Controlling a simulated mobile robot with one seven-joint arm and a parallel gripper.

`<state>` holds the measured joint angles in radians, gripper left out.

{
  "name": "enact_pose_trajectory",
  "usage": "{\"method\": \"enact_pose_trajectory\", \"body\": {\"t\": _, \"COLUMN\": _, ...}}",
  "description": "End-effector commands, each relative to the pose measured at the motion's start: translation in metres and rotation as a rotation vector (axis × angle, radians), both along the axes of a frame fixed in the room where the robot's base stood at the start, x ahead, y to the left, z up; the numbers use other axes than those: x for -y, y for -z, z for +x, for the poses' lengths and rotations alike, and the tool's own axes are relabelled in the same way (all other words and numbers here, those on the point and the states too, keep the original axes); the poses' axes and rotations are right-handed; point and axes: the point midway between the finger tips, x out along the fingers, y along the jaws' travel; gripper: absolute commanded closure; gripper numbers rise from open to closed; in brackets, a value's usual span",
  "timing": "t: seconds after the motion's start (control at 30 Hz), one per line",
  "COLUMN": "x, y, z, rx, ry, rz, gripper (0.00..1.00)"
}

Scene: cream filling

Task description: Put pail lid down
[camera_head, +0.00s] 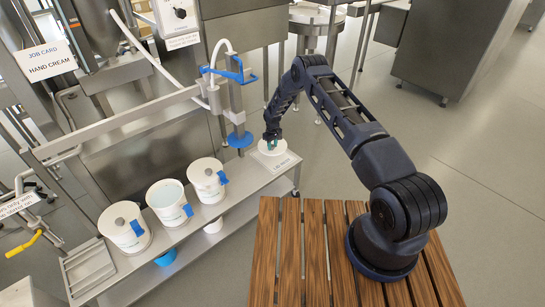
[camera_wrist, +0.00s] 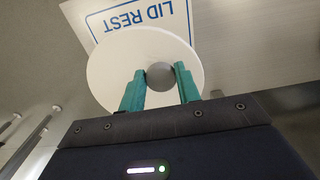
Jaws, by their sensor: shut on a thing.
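The pail lid (camera_wrist: 110,72) is a white disc with a round grey knob (camera_wrist: 160,75) at its middle. My gripper (camera_wrist: 160,80) has its two green fingers closed on either side of the knob. In the head view my gripper (camera_head: 271,143) is over the right end of the steel bench, with the white lid (camera_head: 272,148) just under it. The lid overlaps a white card marked LID REST (camera_wrist: 150,20). I cannot tell whether the lid touches the card or hovers slightly above it.
Three white pails stand on the steel bench; the left pail (camera_head: 125,228) and right pail (camera_head: 207,180) have lids, while the middle pail (camera_head: 168,203) is open with pale contents. A blue-handled filling nozzle (camera_head: 238,100) stands just left of my gripper. A slatted wooden platform (camera_head: 290,260) is in front.

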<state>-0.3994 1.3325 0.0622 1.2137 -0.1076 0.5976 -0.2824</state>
Motion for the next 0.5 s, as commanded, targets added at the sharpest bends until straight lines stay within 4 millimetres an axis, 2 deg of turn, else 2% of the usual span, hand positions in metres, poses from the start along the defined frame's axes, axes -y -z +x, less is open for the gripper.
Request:
{"method": "enact_pose_trajectory", "body": {"t": 0.03, "x": 0.0, "y": 0.012, "z": -0.001, "rx": -0.001, "ry": 0.0, "rz": -0.001, "gripper": 0.91}}
{"method": "enact_pose_trajectory", "body": {"t": 0.2, "x": 0.0, "y": 0.038, "z": 0.0, "rx": 0.0, "ry": 0.0, "rz": 0.0, "gripper": 0.91}}
{"method": "enact_pose_trajectory", "body": {"t": 0.5, "x": 0.0, "y": 0.056, "z": 0.0, "rx": 0.0, "ry": 0.0, "rz": 0.0, "gripper": 0.91}}
